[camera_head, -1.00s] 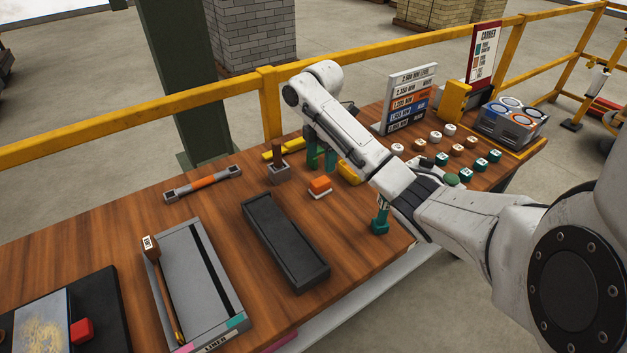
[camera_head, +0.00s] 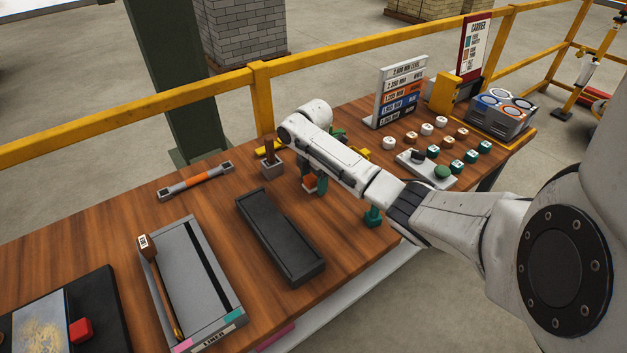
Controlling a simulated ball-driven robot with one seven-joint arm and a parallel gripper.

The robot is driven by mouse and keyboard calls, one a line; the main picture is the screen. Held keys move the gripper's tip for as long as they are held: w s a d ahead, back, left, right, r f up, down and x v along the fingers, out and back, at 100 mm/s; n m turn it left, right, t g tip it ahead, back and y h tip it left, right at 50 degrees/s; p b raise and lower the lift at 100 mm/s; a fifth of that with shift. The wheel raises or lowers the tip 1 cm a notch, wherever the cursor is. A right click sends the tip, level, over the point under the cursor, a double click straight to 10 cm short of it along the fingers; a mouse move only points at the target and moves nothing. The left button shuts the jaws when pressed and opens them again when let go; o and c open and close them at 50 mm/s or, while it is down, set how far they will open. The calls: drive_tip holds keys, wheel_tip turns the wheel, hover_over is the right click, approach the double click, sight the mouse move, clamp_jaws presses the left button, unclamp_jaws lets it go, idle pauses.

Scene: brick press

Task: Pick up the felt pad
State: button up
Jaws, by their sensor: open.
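An orange block with a pale base (camera_head: 309,183), which I take to be the felt pad, sits on the wooden bench right of the long black tray. My gripper (camera_head: 314,180) is at this block, pointing down, with its green fingers apart. One finger stands in front of the block's right side and partly hides it. I cannot tell whether the fingers touch it. My arm reaches in from the right and covers the bench just behind.
A long black tray (camera_head: 270,262) lies left of my gripper, and a grey holder with a brown handle (camera_head: 270,166) stands close behind it. A teal upright piece (camera_head: 373,217) stands under my forearm. Several small round pieces and a price stand (camera_head: 397,100) are at the right.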

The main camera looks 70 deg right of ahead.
drive_tip(key=c, duration=1.2)
drive_tip(key=shift+o, duration=0.2)
wheel_tip(320, 180, up, 10)
drive_tip(key=shift+r+b, duration=0.1)
drive_tip(key=shift+b, duration=0.5)
